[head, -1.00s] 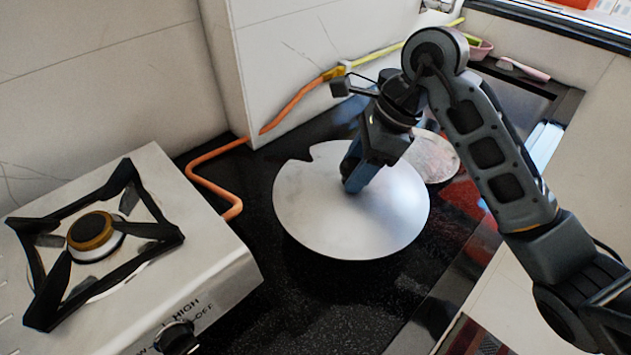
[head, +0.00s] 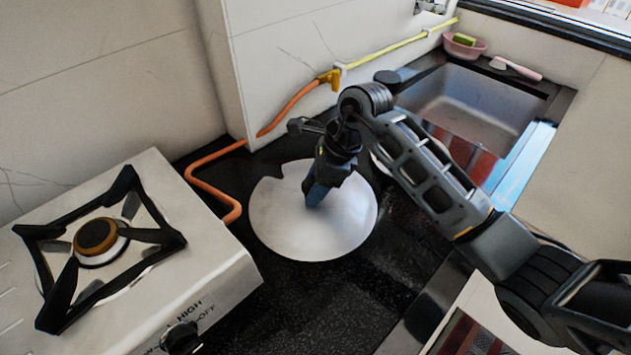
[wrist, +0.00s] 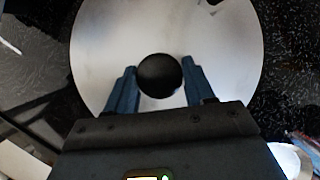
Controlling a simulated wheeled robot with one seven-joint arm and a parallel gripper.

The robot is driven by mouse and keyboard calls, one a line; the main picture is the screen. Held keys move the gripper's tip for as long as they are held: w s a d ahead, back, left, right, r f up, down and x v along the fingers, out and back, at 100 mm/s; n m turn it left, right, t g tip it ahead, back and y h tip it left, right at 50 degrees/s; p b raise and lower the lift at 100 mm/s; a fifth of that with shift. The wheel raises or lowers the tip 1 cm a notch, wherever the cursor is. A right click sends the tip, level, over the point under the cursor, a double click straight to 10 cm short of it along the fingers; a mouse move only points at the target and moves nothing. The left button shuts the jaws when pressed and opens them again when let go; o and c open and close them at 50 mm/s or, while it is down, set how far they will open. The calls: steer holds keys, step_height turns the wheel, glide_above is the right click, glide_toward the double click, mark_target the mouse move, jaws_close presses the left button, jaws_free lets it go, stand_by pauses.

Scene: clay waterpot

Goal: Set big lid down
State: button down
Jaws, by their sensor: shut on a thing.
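The big lid (head: 285,225) is a wide, round, silver metal disc over the black counter, right of the stove. Its round black knob (wrist: 158,75) shows between the two blue fingers in the wrist view, where the lid's plate (wrist: 110,40) fills the upper middle. My gripper (head: 314,195) points down at the lid's centre and is shut on the knob, which the fingers hide in the head view. The lid looks roughly level and low. I cannot tell whether its underside touches the counter.
The stove (head: 215,280) stands close on the left, with an orange hose (head: 205,165) behind it along the wall. A pale round object (head: 382,164) lies partly hidden behind my arm. The sink (head: 470,105) is at the back right. Black counter (head: 310,305) is clear in front of the lid.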

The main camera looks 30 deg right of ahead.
steer(key=shift+f, duration=0.15)
steer(key=shift+c, duration=2)
jaws_free()
steer(key=b+v, duration=0.1)
steer(key=v, duration=1.1)
steer(key=shift+r+b, duration=0.2)
steer(key=shift+b, duration=0.15)
